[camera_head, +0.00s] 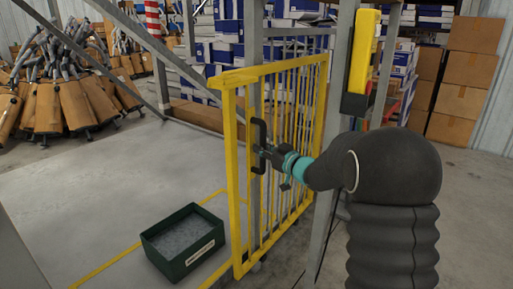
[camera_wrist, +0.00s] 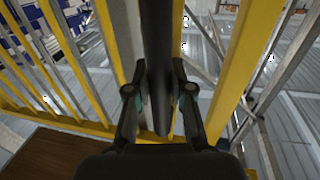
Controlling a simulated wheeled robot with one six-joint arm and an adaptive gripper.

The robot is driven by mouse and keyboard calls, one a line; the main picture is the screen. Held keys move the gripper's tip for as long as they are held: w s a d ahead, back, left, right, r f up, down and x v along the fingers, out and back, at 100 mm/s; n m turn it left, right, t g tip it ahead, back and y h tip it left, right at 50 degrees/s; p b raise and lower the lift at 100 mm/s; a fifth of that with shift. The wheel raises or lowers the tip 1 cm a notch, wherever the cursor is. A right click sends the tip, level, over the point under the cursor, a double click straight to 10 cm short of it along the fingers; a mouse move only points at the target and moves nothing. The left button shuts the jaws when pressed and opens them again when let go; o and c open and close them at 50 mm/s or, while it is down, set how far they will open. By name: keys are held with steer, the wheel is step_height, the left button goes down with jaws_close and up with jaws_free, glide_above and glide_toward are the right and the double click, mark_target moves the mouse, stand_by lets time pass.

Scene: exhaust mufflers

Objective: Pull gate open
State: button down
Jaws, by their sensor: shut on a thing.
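The yellow barred gate (camera_head: 284,140) stands in the middle of the head view, beside a grey upright post. It is seen at an angle, with its near yellow frame edge toward the left. A black handle (camera_head: 258,146) is fixed upright on the gate. My gripper (camera_head: 268,155) reaches the handle from the right, shut on it. In the wrist view the black handle (camera_wrist: 157,75) runs upright between my two gripper fingers (camera_wrist: 160,98), one on each side. Yellow gate bars (camera_wrist: 235,75) show behind it.
A dark green bin (camera_head: 183,243) with grey contents sits on the floor left of the gate, near yellow floor lines. Mufflers (camera_head: 75,103) are heaped at the left back. Cardboard boxes (camera_head: 462,70) stand at the right. A yellow and black device (camera_head: 361,62) hangs on the grey post (camera_head: 337,100).

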steer(key=shift+d, duration=0.1)
steer(key=c, duration=1)
jaws_free()
steer(key=v, duration=1.2)
